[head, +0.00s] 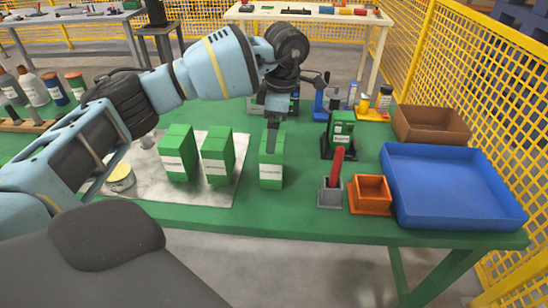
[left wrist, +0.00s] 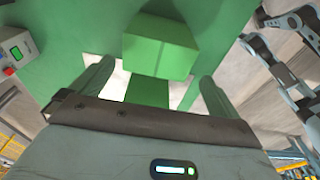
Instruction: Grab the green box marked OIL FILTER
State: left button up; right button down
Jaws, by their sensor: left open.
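Three green boxes stand upright in a row in the head view: a left one (head: 178,158), a middle one (head: 216,157) and a right one (head: 271,172). Each has a white label too small to read. My left gripper (head: 273,136) points down at the top of the right box and hides part of it. In the left wrist view the gripper (left wrist: 153,88) is open, with a green box (left wrist: 160,47) showing ahead of the fingers and a green surface between them. I cannot tell whether the fingers touch a box. My right gripper is not in view.
Another green box (head: 341,128) sits in a black holder. To the right are a grey holder (head: 330,194) with a red handle, an orange bin (head: 370,194), a blue tray (head: 455,190) and a brown bin (head: 431,124). A tin (head: 120,177) stands at left.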

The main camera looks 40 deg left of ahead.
aim_at(273, 160)
pick_arm(q)
notch_tip(273, 160, down, 2)
jog(key=shift+w+a+f, duration=0.1)
jog(key=shift+w+a, duration=0.05)
jog(key=shift+a+f, duration=0.2)
jog(key=shift+f, duration=2.3)
jog(key=c, duration=0.9)
jog(key=shift+r, duration=0.1)
